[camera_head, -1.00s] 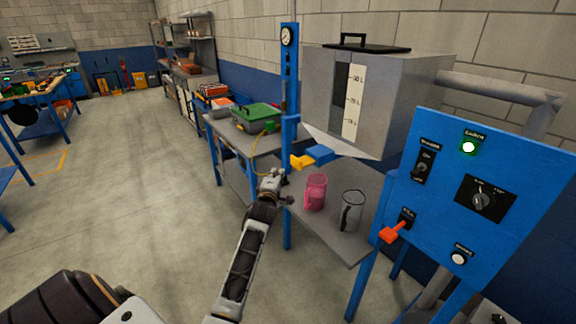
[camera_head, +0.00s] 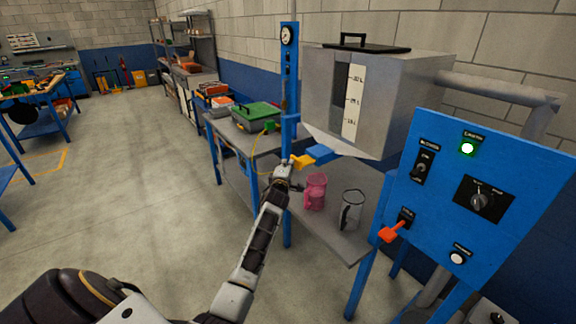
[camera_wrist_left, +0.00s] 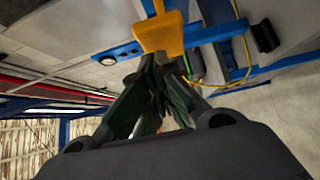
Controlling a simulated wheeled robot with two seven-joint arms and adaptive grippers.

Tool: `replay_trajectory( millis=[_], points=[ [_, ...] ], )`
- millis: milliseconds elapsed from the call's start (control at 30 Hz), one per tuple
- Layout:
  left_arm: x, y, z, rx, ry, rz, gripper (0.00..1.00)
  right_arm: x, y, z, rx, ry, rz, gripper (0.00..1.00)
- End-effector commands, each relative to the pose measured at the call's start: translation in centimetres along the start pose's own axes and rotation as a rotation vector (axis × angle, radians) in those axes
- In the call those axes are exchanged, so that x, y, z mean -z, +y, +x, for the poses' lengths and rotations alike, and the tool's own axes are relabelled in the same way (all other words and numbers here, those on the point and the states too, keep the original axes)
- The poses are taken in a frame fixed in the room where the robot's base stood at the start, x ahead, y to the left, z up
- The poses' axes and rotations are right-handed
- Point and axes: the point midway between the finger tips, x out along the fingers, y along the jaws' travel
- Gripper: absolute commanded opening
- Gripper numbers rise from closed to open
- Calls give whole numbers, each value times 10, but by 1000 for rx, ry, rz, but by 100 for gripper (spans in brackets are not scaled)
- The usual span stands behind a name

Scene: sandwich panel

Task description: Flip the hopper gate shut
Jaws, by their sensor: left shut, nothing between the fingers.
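The grey hopper (camera_head: 375,100) hangs above the table, with a level scale on its front. Its gate lever is a blue bar (camera_head: 320,153) with a yellow handle (camera_head: 301,162) at its left end, below the hopper. My left gripper (camera_head: 285,172) is just below the yellow handle, its fingers closed and empty. In the left wrist view the yellow handle (camera_wrist_left: 161,35) is right beyond the fingertips (camera_wrist_left: 150,68); whether they touch it I cannot tell. My right gripper is not in view.
A pink jug (camera_head: 315,191) and a clear jug (camera_head: 351,210) stand on the grey table under the hopper. A blue control panel (camera_head: 480,200) with an orange lever (camera_head: 394,232) is at the right. A green case (camera_head: 257,115) sits on the bench behind.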

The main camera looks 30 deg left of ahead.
Motion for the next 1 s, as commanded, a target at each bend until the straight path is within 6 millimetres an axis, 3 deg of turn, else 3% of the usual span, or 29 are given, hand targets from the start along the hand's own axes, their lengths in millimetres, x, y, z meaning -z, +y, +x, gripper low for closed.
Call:
replay_trajectory(
  millis=[567, 867, 1000],
  points=[
    [-4, -1, 3, 0, 0, -1, 0, 0, -1, 2, 1, 0, 1, 0],
    [-16, -2, 15, -2, 1, -4, 0, -1, -2, 16, 1, 2, 3, 0],
    [-22, -2, 22, -1, 1, -3, 0, -2, 10, 23, -11, 3, 0, 0]
  ],
)
